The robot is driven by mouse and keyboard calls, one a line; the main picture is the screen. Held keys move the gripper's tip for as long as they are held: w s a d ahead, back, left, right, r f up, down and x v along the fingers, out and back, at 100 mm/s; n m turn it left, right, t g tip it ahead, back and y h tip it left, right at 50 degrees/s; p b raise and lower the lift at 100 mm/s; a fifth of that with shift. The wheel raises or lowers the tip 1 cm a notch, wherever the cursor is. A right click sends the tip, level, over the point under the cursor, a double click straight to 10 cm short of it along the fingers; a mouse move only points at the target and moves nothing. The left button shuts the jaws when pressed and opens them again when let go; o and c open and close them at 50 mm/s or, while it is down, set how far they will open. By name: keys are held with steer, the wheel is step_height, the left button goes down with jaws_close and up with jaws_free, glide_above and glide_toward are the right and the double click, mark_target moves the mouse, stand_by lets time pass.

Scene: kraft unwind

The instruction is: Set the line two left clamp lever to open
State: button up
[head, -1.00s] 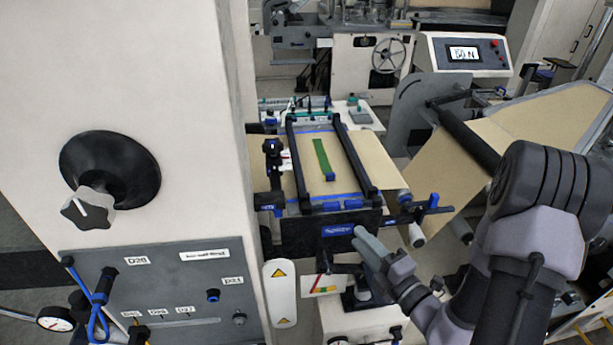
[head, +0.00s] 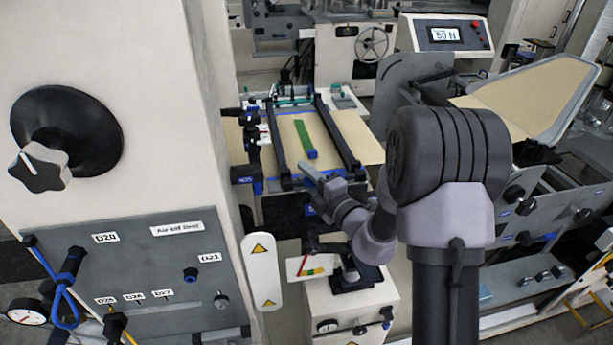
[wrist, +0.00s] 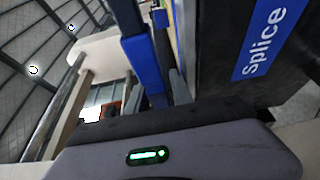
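The splice table (head: 338,134) lies in the middle of the head view, with brown web, a green strip and two dark rails on it. Black and blue clamp parts (head: 252,140) stand along its left side, with a blue-fronted block (head: 247,179) below them. I cannot tell which is the line two left clamp lever or how it is set. My gripper (head: 310,188) is at the table's front edge, to the right of these parts and apart from them. In the wrist view an upright blue part (wrist: 144,65) stands beside the dark panel marked "splice" (wrist: 290,80). The finger gap is unclear.
A pale cabinet with a black knob hub (head: 68,130) and a grey valve panel (head: 150,270) fills the left. A white guard with warning triangles (head: 262,272) stands below the clamp parts. A display (head: 445,35) reads 50 N.

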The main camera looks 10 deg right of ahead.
steer(key=shift+c, duration=0.5)
jaws_close()
stand_by(1.0)
